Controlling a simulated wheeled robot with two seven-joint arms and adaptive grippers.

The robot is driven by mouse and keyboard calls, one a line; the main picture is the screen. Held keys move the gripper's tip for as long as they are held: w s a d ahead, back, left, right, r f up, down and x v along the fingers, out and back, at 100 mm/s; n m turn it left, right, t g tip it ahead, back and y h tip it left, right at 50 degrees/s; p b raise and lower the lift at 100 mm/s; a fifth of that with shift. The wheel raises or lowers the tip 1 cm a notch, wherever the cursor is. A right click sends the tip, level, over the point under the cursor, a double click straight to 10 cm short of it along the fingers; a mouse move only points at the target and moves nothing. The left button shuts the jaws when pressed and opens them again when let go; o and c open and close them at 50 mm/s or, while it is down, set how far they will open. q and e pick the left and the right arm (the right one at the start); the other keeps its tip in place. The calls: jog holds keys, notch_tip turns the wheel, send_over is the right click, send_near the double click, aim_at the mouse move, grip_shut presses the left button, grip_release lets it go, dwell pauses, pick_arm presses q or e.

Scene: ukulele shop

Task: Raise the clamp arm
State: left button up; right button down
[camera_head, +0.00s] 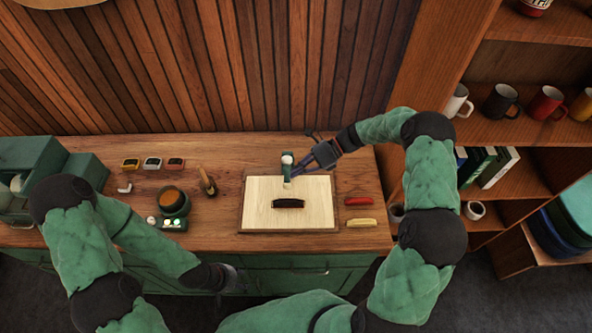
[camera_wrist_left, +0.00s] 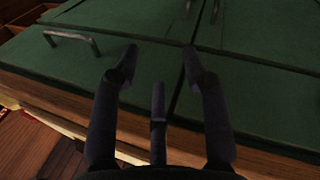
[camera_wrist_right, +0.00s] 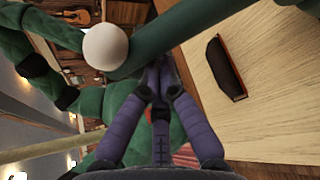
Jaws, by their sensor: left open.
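The green clamp (camera_head: 286,171) stands at the back edge of the pale work board (camera_head: 258,215). Its white ball knob (camera_head: 287,159) also shows in the right wrist view (camera_wrist_right: 105,47), at the end of a green bar (camera_wrist_right: 195,27). My right gripper (camera_head: 296,169) is just right of the clamp. In the right wrist view its fingers (camera_wrist_right: 160,75) come together right beside the green bar; whether they touch it is unclear. A dark bridge-like piece (camera_head: 288,203) lies on the board. My left gripper (camera_wrist_left: 158,62) is open and empty in front of the green cabinet.
Red (camera_head: 358,201) and yellow (camera_head: 361,222) pieces lie right of the board. A dark round pot (camera_head: 172,201), a small lit box (camera_head: 172,224) and a wooden-handled tool (camera_head: 207,182) stand left of it. A shelf with mugs (camera_head: 546,102) is at the right.

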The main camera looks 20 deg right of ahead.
jog(key=w+d+r+m+g+y+p, duration=0.1)
jog(key=w+d+r+p, duration=0.1)
jog(key=w+r, duration=0.3)
jog(key=shift+w+d+r+m, duration=0.15)
jog(key=shift+w+r+m, duration=0.15)
jog(key=shift+w, duration=1.1)
